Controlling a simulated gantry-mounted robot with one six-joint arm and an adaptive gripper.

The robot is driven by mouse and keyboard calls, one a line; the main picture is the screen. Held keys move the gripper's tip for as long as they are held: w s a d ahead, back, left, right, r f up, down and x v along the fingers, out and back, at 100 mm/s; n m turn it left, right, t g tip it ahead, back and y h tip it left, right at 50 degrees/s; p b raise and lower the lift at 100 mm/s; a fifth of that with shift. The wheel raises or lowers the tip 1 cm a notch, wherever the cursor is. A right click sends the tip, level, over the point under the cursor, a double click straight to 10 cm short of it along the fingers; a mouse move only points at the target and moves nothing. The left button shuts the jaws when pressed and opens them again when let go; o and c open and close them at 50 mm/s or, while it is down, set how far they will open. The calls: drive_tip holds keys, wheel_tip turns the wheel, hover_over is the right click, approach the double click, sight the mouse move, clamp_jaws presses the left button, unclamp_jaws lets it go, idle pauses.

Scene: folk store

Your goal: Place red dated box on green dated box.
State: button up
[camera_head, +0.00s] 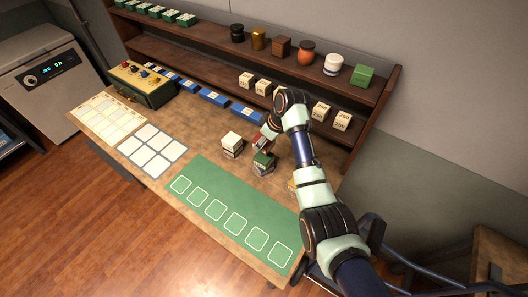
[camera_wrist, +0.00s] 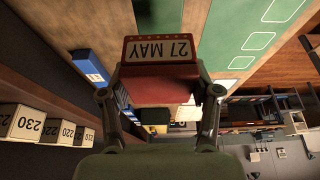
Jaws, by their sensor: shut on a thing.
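My gripper (camera_wrist: 160,98) is shut on the red dated box (camera_wrist: 160,85), which shows a "27 MAY" label in the wrist view. In the head view the red box (camera_head: 259,142) is partly hidden by my gripper. The green dated box (camera_head: 264,158) is on the table just below and beside it in the picture, with a pale lower part. Whether the two boxes touch cannot be told.
A white-topped box (camera_head: 232,141) stands just left of the boxes. A green mat (camera_head: 205,178) with white outlined squares lies along the front. A white-celled card (camera_head: 152,150) lies left. Shelves (camera_head: 215,55) with jars and numbered blocks (camera_head: 342,120) rise behind.

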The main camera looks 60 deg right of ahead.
sight(264, 156)
drive_tip(key=shift+f+b, duration=0.45)
drive_tip(key=shift+f, duration=2.55)
drive_tip(key=o, duration=1.2)
drive_tip(key=shift+r+p, duration=0.35)
drive_tip(key=shift+r, duration=0.05)
drive_tip(key=p+v, duration=1.1)
drive_tip(key=p, duration=0.3)
drive_tip(key=shift+s+r, duration=0.2)
